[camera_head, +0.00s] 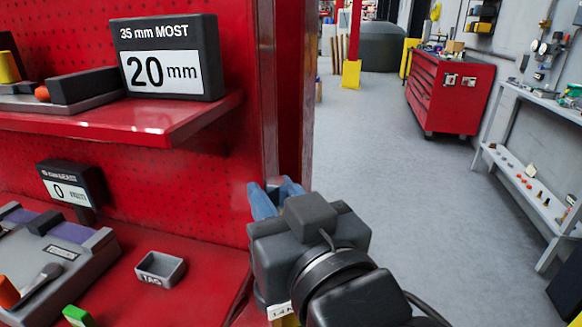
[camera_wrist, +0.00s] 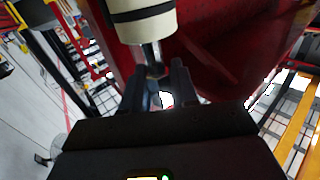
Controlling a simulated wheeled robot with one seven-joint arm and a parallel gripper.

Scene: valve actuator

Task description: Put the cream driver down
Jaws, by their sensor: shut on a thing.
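The cream driver (camera_wrist: 146,20) shows in the wrist view at the top. It has a thick cream handle with a black band and a thin metal shaft that runs down between my fingers. My gripper (camera_wrist: 167,82) is shut on it at the shaft. In the head view my gripper (camera_head: 279,193) with its blue fingers is beside the right edge of the red workstation, and the driver is hidden there behind my wrist.
A red shelf (camera_head: 140,121) carries a display block reading 20 mm (camera_head: 168,58). Below it are a display reading 0 (camera_head: 72,184), a small grey TAG tray (camera_head: 160,269) and a grey fixture (camera_head: 55,262). Bare floor, a red cabinet (camera_head: 448,95) and a side bench (camera_head: 530,185) lie to the right.

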